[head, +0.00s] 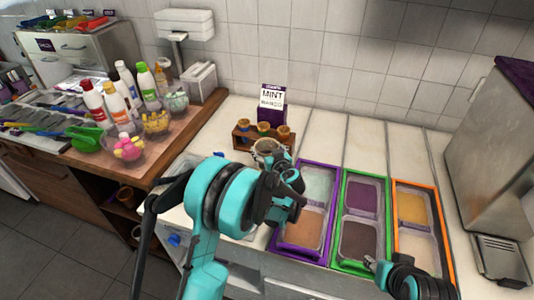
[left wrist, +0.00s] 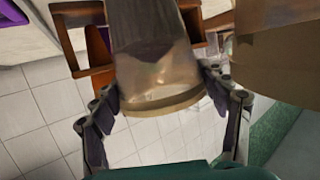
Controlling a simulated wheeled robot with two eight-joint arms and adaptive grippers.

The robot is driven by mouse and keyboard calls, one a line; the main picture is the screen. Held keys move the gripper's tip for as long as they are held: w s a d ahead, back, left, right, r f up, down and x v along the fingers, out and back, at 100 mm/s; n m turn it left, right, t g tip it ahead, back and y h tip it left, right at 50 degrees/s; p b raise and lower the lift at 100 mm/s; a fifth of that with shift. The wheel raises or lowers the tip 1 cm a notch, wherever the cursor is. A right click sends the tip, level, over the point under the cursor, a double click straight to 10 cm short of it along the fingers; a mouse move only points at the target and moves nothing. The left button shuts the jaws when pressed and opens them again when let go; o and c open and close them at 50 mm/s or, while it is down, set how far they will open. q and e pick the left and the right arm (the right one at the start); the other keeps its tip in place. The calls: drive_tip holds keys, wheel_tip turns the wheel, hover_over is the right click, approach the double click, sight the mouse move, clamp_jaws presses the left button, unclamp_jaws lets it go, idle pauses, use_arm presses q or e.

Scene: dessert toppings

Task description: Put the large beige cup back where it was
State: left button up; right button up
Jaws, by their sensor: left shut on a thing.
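My left gripper (head: 280,178) is in the middle of the head view, in front of the small wooden holder. It is shut on a large beige cup (head: 266,147), whose upper part shows just beyond the gripper. In the left wrist view the cup (left wrist: 160,75) sits between the two fingers, with a see-through body and a beige band. The wooden holder (head: 241,141) stands on the white counter with several small brown cups in it. It also shows beside the cup in the left wrist view (left wrist: 70,20). My right gripper (head: 372,264) is at the lower right; its fingers are unclear.
Purple, green and orange framed trays (head: 345,223) of toppings lie right of the cup. Bottles and bowls (head: 128,147) fill the wooden counter on the left. A large beige-brown thing (left wrist: 275,55) is close in the left wrist view.

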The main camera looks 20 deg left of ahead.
use_arm(q)
drive_tip(key=shift+f, duration=0.4)
drive_tip(key=shift+r, duration=0.15)
drive_tip(key=o, duration=1.4)
drive_tip(key=shift+f, duration=0.25)
drive_tip(key=o, duration=0.4)
drive_tip(key=shift+r, duration=0.1)
